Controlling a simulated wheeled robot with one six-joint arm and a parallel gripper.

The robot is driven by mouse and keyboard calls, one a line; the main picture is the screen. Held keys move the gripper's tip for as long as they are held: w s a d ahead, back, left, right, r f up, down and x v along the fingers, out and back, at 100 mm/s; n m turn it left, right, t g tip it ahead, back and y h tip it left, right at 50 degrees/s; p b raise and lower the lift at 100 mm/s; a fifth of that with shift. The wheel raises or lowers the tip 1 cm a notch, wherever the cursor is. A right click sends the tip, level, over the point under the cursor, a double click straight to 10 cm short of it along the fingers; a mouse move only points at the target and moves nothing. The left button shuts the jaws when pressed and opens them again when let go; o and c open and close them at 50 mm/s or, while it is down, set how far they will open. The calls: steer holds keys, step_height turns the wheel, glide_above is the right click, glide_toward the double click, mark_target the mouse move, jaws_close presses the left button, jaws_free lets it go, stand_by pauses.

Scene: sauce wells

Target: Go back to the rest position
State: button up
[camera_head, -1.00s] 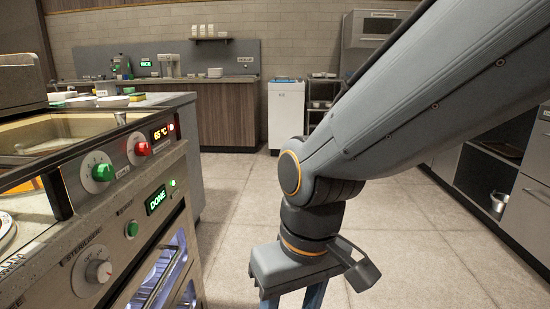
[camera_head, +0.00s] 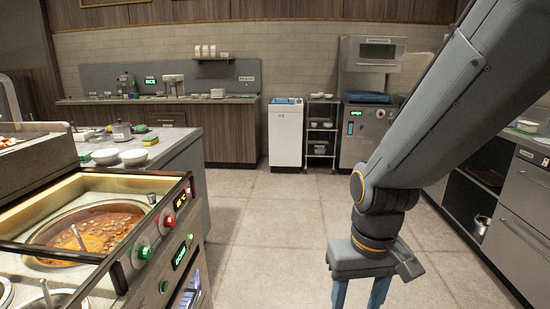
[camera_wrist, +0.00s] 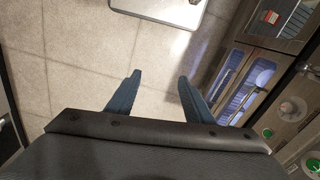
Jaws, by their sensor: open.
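My gripper (camera_head: 374,294) hangs low at the right of centre in the head view, pointing down over the bare floor. Its fingertips are cut off by the lower edge there. In the wrist view my gripper (camera_wrist: 157,92) shows two blue fingers spread apart with only floor tiles between them. It is open and empty. It is clear of the counter and touches nothing that I can see.
The sauce well (camera_head: 92,230) with orange-red sauce sits in the counter at left. White bowls (camera_head: 133,157) stand behind it. Open tiled floor (camera_head: 270,230) lies ahead. Cabinets (camera_head: 517,215) line the right. A white bin (camera_head: 286,134) and cart (camera_head: 321,132) stand at the back.

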steer(key=s+d+r+m+p, duration=0.1)
steer(key=d+r+p, duration=0.3)
steer(key=r+p, duration=0.1)
steer(key=shift+s+d+r+p, duration=0.15)
steer(key=shift+s+p, duration=0.1)
steer(key=shift+p, duration=0.05)
stand_by(0.6)
